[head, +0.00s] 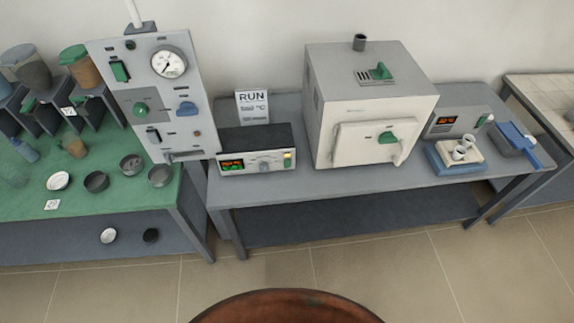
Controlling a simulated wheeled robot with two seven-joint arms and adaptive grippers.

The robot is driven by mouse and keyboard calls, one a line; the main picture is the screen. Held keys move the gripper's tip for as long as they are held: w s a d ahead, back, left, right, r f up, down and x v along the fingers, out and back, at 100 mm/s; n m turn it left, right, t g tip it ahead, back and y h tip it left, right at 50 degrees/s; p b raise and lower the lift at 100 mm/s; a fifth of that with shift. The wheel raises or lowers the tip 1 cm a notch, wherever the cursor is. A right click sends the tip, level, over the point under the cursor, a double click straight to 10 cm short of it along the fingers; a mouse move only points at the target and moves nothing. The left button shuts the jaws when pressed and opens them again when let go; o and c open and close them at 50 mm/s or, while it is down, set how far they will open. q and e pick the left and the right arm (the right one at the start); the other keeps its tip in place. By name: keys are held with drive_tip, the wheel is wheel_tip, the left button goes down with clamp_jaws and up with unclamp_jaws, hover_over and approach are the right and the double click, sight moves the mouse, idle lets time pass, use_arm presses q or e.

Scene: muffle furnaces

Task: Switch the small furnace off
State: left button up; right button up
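A pale box furnace (372,110) stands on the grey bench. Its front door (365,146) looks shut and has a green knob. A control box (256,150) sits to its left, with a lit red and green display (232,164) and a round dial. A small yellow-green lit part (288,160) is at the box's right end; I cannot tell its switch position. Only this one furnace shows clearly. Neither of my grippers is in view.
A sign reading RUN (252,104) stands behind the box. A tall gauge panel (155,95) rises at left beside a green-topped table (120,208) with several dishes. A device with an orange display (455,122) and a blue tray (462,168) are at right. The bench's front strip (300,190) is clear.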

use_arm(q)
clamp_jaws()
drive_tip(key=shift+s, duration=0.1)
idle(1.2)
